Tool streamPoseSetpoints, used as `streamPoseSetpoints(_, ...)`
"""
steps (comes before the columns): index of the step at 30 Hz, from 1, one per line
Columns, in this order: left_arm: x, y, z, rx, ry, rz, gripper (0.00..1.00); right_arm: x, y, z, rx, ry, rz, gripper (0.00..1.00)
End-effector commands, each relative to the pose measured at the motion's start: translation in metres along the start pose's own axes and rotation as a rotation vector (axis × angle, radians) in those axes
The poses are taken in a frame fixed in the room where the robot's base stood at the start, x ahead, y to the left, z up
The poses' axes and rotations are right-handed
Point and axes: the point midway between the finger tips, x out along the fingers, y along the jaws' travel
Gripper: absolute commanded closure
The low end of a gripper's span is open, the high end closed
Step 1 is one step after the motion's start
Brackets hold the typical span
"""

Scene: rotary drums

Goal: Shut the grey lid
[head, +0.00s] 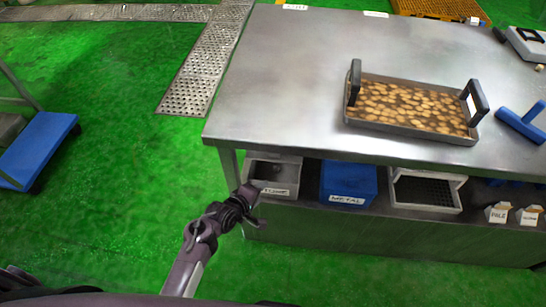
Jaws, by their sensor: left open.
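No grey lid can be made out with certainty in the head view. My left gripper (246,194) is open and empty, low in front of the steel table's left end. In the picture it overlaps the left edge of a grey bin (275,187) with a white label on the lower shelf; I cannot tell whether they touch. My right gripper is not in view.
The steel table (290,70) carries a tray (395,128) of brown pieces with two black handles, and a blue tool (520,122). A blue bin (348,185) labelled METAL and a white crate (427,190) sit below. A blue cart (38,150) stands left; green floor between is clear.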

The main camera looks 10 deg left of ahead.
Motion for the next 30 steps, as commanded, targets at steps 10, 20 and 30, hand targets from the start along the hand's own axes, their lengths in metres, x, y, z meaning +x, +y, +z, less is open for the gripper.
streamPoseSetpoints(10, -0.022, 0.103, -0.025, -0.256, 0.001, 0.180, 0.53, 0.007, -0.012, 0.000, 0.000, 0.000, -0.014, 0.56)
streamPoseSetpoints(20, 0.029, 0.111, -0.026, -0.255, 0.000, 0.179, 0.53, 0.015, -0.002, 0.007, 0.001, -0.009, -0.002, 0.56)
streamPoseSetpoints(30, 0.048, 0.115, -0.027, -0.254, 0.002, 0.178, 0.53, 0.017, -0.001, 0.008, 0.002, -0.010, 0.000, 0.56)
